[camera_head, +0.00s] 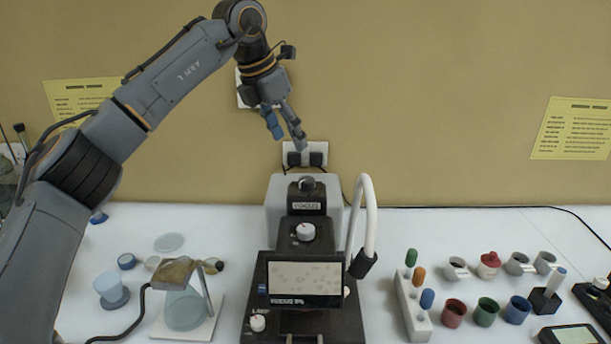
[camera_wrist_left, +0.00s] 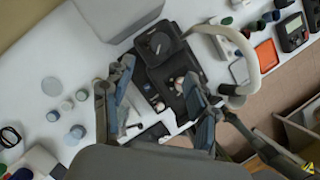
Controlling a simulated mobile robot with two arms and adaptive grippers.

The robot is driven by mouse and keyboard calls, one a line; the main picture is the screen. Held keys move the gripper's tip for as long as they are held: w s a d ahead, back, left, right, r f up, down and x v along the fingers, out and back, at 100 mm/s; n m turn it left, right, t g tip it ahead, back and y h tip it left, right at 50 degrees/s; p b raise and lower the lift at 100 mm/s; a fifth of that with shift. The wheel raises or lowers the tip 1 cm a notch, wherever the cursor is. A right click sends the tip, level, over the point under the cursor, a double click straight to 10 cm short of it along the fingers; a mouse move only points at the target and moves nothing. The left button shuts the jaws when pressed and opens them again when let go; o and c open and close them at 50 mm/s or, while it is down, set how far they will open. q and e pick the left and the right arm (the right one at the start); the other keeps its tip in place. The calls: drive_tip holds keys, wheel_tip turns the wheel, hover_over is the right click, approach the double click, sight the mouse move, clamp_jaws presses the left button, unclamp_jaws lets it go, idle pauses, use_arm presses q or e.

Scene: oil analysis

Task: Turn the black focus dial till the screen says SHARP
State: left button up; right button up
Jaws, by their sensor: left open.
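The instrument (camera_head: 270,215) stands at the middle of the bench. The black focus dial (camera_head: 307,184) is a round knob on its top, above a small label plate. The screen (camera_head: 305,275) on its front shows pale dots and a line of text too small to read. My left gripper (camera_head: 286,130) is open and empty, up behind and above the dial, apart from it. In the left wrist view the gripper (camera_wrist_left: 158,72) has its fingers spread, with the instrument's dark top (camera_wrist_left: 162,42) seen beyond them. My right gripper is in neither view.
A white curved tube (camera_head: 367,215) rises at the instrument's right. A white knob (camera_head: 306,231) sits below the dial. A flask on a stand (camera_head: 185,308) is at left. A rack (camera_head: 412,305) and several coloured cups (camera_head: 486,311) are at right. The wall is close behind.

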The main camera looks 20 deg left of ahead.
sight(307, 179)
use_arm(q)
drive_tip(key=p+x, duration=0.2)
drive_tip(key=x, duration=1)
drive_tip(key=c, duration=1.1)
drive_tip(key=shift+c, duration=0.2)
drive_tip(key=shift+r+p, duration=0.1)
drive_tip(key=shift+p, duration=0.2)
